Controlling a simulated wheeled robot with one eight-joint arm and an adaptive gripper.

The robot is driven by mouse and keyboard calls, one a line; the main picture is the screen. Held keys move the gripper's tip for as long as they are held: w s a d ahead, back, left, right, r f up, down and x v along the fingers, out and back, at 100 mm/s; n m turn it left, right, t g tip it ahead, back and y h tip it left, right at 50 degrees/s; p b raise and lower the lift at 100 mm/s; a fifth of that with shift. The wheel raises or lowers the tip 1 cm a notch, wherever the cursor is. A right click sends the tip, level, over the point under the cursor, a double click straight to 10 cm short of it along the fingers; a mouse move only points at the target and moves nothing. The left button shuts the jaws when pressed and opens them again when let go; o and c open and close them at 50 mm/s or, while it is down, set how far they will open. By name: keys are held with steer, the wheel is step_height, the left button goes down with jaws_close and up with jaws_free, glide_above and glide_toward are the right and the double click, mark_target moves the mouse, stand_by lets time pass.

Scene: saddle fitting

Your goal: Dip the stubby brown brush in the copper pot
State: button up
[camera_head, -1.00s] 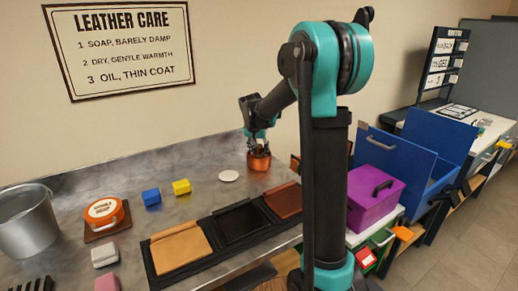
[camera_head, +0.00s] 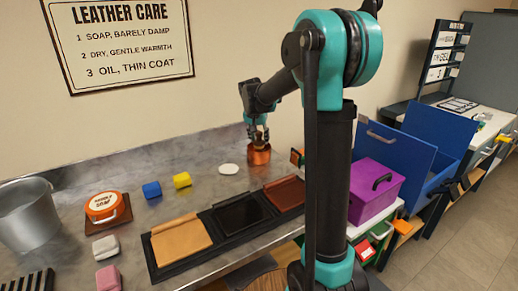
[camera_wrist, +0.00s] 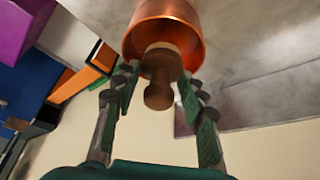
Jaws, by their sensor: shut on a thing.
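The copper pot (camera_head: 259,156) stands at the back of the metal counter, near the wall. In the wrist view its orange-copper side and rim (camera_wrist: 150,17) fill the top middle. The stubby brown brush (camera_wrist: 159,92) shows there with its rounded handle towards me and its far end within the pot's mouth. My gripper (camera_wrist: 158,80) is shut on the brush, one finger on each side of it. In the head view my gripper (camera_head: 257,132) is right above the pot, and the brush is too small to make out. The brush's bristles and the pot's inside are hidden.
A white disc (camera_head: 229,169) lies left of the pot, with yellow (camera_head: 182,180) and blue (camera_head: 152,189) blocks further left. A dark tray with leather swatches (camera_head: 180,241) lies in front. A purple box (camera_head: 372,194) stands right. My arm hides part of the counter.

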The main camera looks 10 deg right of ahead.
mark_target(259, 132)
steer(key=shift+r, duration=2.15)
steer(key=shift+r, duration=0.1)
stand_by(0.5)
steer(key=shift+r, duration=1.9)
steer(key=shift+d, duration=0.1)
